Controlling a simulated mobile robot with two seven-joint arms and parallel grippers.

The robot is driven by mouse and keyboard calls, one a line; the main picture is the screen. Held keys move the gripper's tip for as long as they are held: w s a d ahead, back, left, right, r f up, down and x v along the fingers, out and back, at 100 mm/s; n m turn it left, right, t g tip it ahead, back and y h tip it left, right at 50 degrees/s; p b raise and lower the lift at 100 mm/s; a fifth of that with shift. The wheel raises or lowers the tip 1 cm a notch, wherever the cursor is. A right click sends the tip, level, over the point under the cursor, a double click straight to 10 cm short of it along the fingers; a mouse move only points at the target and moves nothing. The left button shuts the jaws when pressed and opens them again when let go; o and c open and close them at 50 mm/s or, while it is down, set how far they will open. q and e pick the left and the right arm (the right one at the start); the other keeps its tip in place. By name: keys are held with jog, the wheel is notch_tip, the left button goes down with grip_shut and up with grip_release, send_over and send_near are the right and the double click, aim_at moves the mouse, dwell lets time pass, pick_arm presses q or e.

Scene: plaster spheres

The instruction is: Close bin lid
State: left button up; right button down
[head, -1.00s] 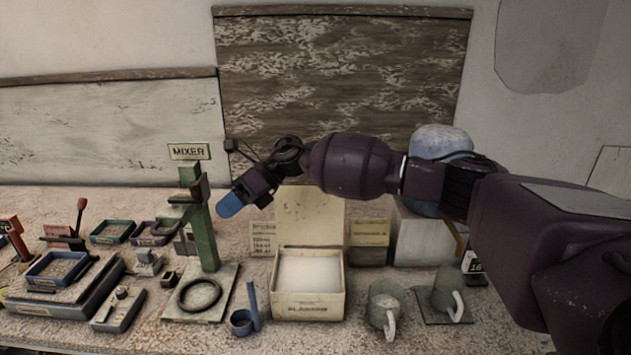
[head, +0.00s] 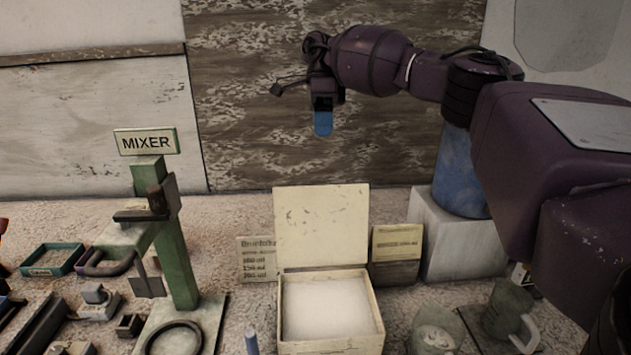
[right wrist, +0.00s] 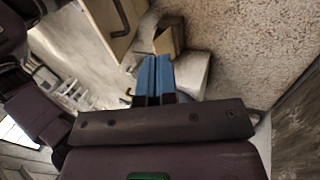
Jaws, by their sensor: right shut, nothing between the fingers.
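The bin is a cream box (head: 333,345) with white contents, standing on the table in the head view. Its lid (head: 322,228) stands upright at the back edge, wide open. My right gripper (head: 323,130) has blue fingers that point down. It appears above the lid in the picture, with no visible contact. The fingers are shut and empty, and they show close together in the right wrist view (right wrist: 154,78). My left gripper is not in view.
A green mixer stand (head: 172,240) is left of the bin. A card with writing (head: 257,258) and a small box (head: 397,255) flank the lid. A pale block (head: 458,240) carrying a blue vessel (head: 460,170) stands at right.

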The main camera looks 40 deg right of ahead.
pick_arm(q)
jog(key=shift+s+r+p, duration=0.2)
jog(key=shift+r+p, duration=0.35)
jog(key=shift+p, duration=0.15)
pick_arm(e)
jog(key=s+a+f, duration=0.4)
jog(key=s+f, duration=0.3)
jog(key=f, duration=0.1)
jog(key=shift+a+f, duration=0.15)
jog(key=shift+f, duration=0.15)
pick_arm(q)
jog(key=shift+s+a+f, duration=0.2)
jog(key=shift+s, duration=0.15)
